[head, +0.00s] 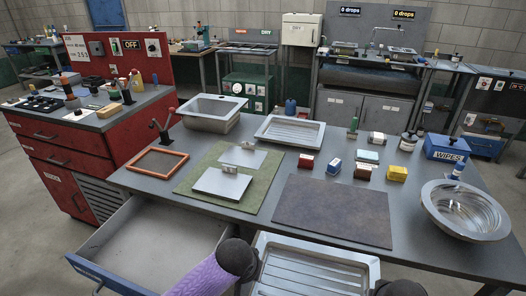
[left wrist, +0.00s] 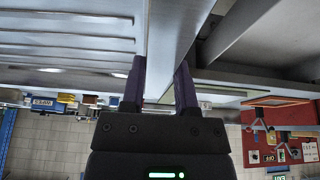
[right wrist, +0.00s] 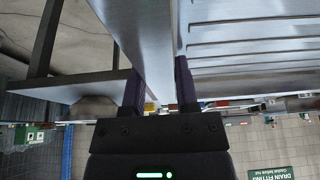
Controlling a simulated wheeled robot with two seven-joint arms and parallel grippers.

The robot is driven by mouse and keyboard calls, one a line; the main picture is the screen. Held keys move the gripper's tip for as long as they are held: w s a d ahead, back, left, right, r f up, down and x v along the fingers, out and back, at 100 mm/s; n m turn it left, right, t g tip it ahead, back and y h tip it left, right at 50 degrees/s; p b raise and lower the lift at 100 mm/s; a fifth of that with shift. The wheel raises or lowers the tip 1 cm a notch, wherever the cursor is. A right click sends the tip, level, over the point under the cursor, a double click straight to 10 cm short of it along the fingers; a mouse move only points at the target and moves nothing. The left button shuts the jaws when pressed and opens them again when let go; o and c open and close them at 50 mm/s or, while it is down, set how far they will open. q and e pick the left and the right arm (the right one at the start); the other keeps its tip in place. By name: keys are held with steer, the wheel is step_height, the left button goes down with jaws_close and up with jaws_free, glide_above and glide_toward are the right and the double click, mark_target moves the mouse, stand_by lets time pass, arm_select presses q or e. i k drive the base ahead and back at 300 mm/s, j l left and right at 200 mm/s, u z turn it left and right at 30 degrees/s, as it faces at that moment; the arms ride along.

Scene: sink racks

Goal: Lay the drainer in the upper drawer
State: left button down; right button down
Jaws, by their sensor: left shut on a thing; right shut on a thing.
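The drainer (head: 312,268), a grey metal tray with raised ribs, is at the bottom middle of the head view, in front of the table and right of the drawer. Its ribs also show in the left wrist view (left wrist: 65,35) and right wrist view (right wrist: 255,42). My left gripper (left wrist: 161,68) is shut on one side wall, and my right gripper (right wrist: 159,78) is shut on the opposite side wall. The upper drawer (head: 150,246) is pulled out at the lower left, and its visible floor is bare. The near end of the drainer is cut off by the frame.
A second ribbed tray (head: 290,131) lies at the table's back beside a sink basin (head: 211,113). A green mat (head: 212,166) bears metal plates, and a dark mat (head: 333,210) is bare. A round steel bowl (head: 465,211) stands right. A red cabinet (head: 70,155) stands left of the table.

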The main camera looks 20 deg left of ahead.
mark_target(169, 244)
steer(key=j, duration=0.8)
steer(key=k+j, duration=0.1)
steer(key=j, duration=0.7)
steer(key=i+j, duration=0.15)
steer(key=j, duration=0.15)
steer(key=i+j, duration=0.35)
steer(key=j, duration=0.25)
steer(key=z, duration=0.05)
